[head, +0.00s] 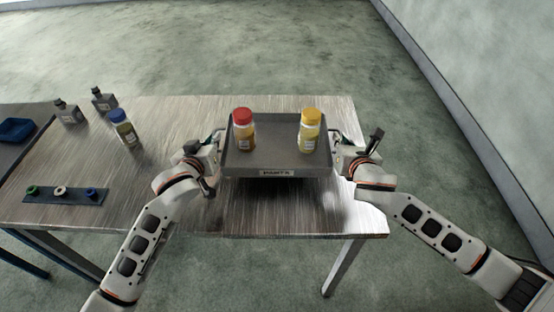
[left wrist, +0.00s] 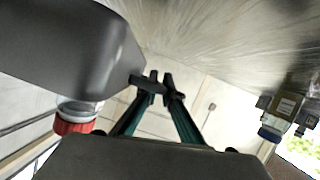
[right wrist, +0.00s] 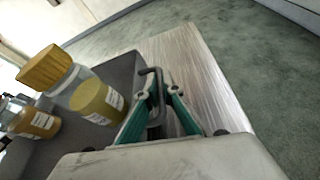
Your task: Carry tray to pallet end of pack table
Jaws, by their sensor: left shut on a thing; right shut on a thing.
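A grey tray (head: 276,160) with a label on its front wall is held level between my two grippers over the right part of the metal pack table (head: 290,215). A red-capped bottle (head: 244,130) stands in its left part and a yellow-capped bottle (head: 310,131) in its right part, both upright. My left gripper (head: 217,140) is shut on the tray's left handle, as the left wrist view (left wrist: 158,84) also shows. My right gripper (head: 338,138) is shut on the right handle, seen close in the right wrist view (right wrist: 158,97). A dark shadow lies below the tray.
A dark strip (head: 65,195) with several coloured caps lies front left. A blue bin (head: 16,129) is at the far left. The table's right end is clear.

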